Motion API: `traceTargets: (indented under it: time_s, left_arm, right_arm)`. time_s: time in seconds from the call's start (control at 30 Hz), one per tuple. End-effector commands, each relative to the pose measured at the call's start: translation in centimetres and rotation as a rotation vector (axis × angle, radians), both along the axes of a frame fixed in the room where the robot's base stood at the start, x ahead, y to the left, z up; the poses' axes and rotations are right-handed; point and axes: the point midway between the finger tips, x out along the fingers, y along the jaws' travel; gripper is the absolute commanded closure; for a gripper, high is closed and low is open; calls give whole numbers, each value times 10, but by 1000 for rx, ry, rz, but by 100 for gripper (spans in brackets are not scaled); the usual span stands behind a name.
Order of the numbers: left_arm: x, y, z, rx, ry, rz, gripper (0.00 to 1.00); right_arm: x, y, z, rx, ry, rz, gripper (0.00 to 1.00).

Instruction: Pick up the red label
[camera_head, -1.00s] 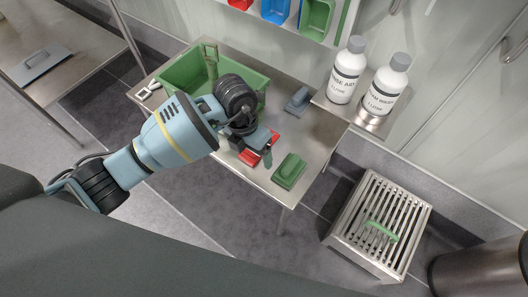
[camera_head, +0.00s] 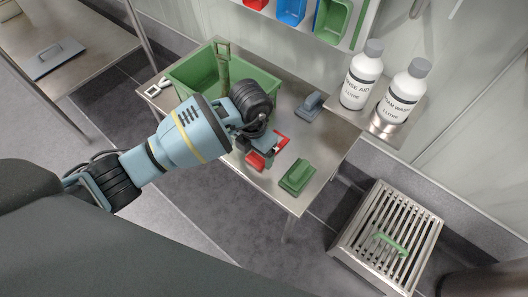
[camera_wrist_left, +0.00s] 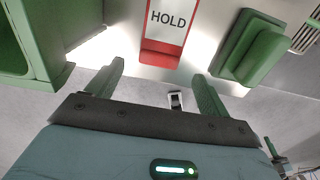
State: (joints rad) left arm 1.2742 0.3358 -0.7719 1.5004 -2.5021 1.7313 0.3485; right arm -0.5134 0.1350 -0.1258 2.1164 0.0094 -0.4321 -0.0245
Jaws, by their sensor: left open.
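The red label (camera_head: 255,161) lies on the steel table, partly hidden under my left gripper in the head view. In the left wrist view, the red label (camera_wrist_left: 160,53) shows a white face with the word HOLD and a red border and end. My left gripper (camera_head: 265,146) is over the label. In the left wrist view the two green fingers of my left gripper (camera_wrist_left: 158,70) stand wide apart and empty, with the label's red end just ahead, between them. No contact with the label shows. My right gripper is not in view.
A green bin (camera_head: 190,82) stands behind the gripper, and a green block-like tool (camera_head: 297,177) lies close to the label. A grey tool (camera_head: 310,106) lies farther back. Two white bottles (camera_head: 361,78) stand on a shelf at right. A slatted steel stand (camera_head: 390,235) is lower right.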

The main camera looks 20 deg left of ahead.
Motion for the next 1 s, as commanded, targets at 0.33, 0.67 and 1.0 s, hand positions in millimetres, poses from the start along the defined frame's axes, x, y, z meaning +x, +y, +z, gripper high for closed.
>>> traceTargets:
  time_s: [0.33, 0.67, 1.0]
  left_arm:
    - [-1, 1, -39, 0, 1, 0, 20]
    - [0, 1, -38, 0, 0, 0, 42]
    - [0, 2, -38, 0, 0, 0, 68]
  right_arm:
    - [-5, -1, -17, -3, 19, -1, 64]
    - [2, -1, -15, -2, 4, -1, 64]
    - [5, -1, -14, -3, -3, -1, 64]
